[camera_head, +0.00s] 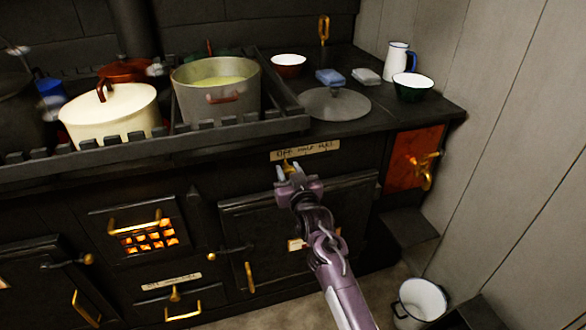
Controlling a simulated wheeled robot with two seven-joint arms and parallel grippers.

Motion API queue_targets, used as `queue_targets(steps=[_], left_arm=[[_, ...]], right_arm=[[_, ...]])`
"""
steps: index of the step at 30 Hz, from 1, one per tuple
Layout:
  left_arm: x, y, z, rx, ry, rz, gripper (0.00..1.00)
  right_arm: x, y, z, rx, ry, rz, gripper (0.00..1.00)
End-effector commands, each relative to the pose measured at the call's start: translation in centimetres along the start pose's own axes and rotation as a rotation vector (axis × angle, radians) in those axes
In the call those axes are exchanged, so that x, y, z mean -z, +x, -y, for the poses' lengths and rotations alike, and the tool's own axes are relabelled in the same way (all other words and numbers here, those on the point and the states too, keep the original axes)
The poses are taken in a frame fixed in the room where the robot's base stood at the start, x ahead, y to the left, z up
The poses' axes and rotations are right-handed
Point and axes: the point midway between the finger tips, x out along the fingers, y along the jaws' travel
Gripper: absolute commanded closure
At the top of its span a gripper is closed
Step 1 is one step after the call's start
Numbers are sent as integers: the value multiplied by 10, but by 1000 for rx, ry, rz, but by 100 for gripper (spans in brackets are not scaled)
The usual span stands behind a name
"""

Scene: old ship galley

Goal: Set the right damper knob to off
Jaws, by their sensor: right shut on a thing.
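The right damper knob (288,165) is a small brass piece on the stove front, just below a paper label (305,150) that seems to read "OFF HALF FULL". My right gripper (291,172) is at the knob, with its fingertips shut on it. The fingers partly hide the knob, so I cannot tell its exact setting. My left gripper is not in view.
Above the knob, a railed stove top holds a cream pot (112,118) and a grey pot (216,104). An oven door (330,210) lies behind my right arm. A brass tap (424,170) juts out at right. A white bucket (420,302) stands on the floor.

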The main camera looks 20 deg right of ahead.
Motion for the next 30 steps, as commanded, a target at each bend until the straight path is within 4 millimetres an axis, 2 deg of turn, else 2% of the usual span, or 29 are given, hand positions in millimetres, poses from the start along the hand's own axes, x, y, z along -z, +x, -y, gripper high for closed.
queue_targets(steps=[1,7,8,12,22,26,30], left_arm=[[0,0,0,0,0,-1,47],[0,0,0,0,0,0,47],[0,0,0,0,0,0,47],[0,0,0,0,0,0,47],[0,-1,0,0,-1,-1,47],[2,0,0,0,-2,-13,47],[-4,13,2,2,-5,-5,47]], right_arm=[[-2,0,6,12,2,2,100],[-2,0,7,15,3,2,100],[-2,0,7,15,3,2,64],[-2,0,6,13,3,2,47],[-1,-4,4,8,2,1,47],[-1,-20,4,8,2,2,47],[-2,-45,5,10,2,3,47]])
